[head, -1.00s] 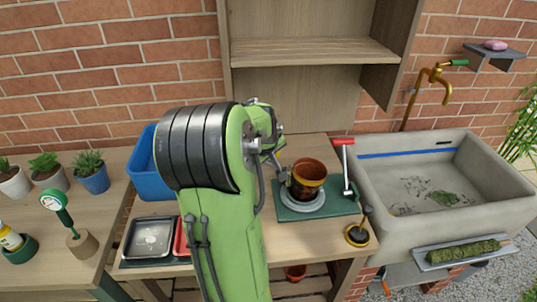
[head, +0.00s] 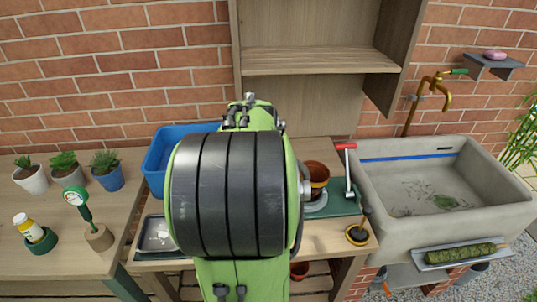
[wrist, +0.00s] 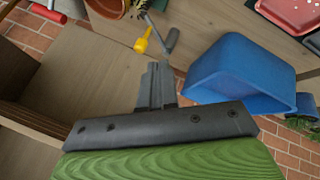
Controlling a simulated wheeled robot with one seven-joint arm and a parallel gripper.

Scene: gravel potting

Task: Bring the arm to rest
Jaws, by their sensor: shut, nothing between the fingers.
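My gripper (wrist: 155,88) shows in the wrist view with its dark fingers together and nothing between them. It is in the air, clear of the bench, with the blue tub (wrist: 240,75) to its right in that view. In the head view my green arm with its black ribbed joint fills the middle, and the fingers are hidden behind it. The terracotta pot (head: 316,176) with a dark and yellow band stands on a grey saucer on the green mat (head: 344,202), partly covered by my arm.
The blue tub (head: 160,165) is left of my arm, with a metal tray (head: 155,233) in front. The stone sink (head: 460,215) is at right. A wooden shelf (head: 318,58) stands behind. Potted plants (head: 107,172) line the left bench.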

